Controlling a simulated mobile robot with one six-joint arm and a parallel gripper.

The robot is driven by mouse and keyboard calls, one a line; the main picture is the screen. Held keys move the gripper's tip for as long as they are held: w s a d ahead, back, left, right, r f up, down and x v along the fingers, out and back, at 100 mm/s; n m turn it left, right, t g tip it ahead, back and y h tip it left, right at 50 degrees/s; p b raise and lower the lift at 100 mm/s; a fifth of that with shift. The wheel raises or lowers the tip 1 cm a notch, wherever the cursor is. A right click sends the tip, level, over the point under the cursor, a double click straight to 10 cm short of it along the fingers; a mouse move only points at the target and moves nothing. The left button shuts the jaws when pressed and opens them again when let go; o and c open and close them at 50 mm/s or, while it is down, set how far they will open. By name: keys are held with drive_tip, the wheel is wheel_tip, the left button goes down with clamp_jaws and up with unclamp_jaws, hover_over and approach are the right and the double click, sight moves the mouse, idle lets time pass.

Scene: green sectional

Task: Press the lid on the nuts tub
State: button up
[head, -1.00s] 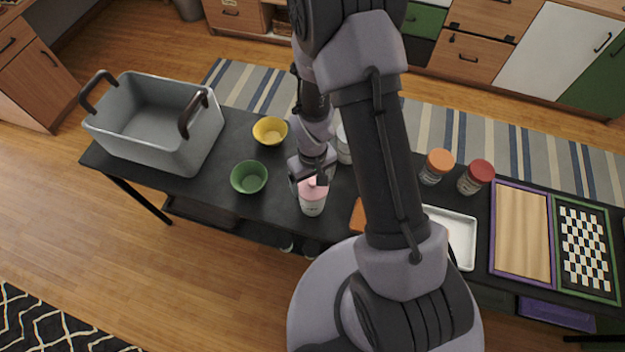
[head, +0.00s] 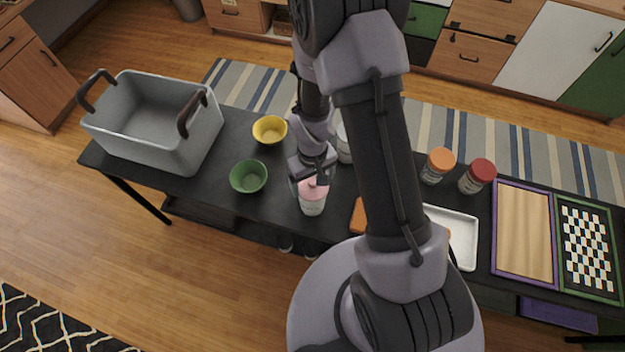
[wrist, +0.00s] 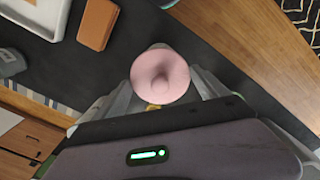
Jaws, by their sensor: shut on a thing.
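A white tub (head: 312,207) with a label too small to read stands upright near the front edge of the dark table. The pink lid (head: 313,191) is on top of it in the head view. In the wrist view the round pink lid (wrist: 174,70) shows from above with its central knob, and it hides the tub below. My gripper (head: 311,180) is down at the lid, with its fingers on either side of it, shut on the lid. The finger contact is partly hidden, and I cannot tell whether the lid is fully seated.
A green bowl (head: 248,177) and a yellow bowl (head: 269,130) stand left of the tub. A grey crate (head: 165,135) is at the far left. An orange-brown block (head: 358,216) and a white tray (head: 466,240) lie to the right. Orange-lidded (head: 440,160) and red-lidded (head: 482,171) jars stand farther right.

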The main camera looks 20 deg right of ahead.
drive_tip(key=shift+f+b, duration=0.2)
drive_tip(key=shift+b, duration=0.1)
idle(0.5)
drive_tip(key=o, duration=1.2)
drive_tip(key=shift+r, duration=0.15)
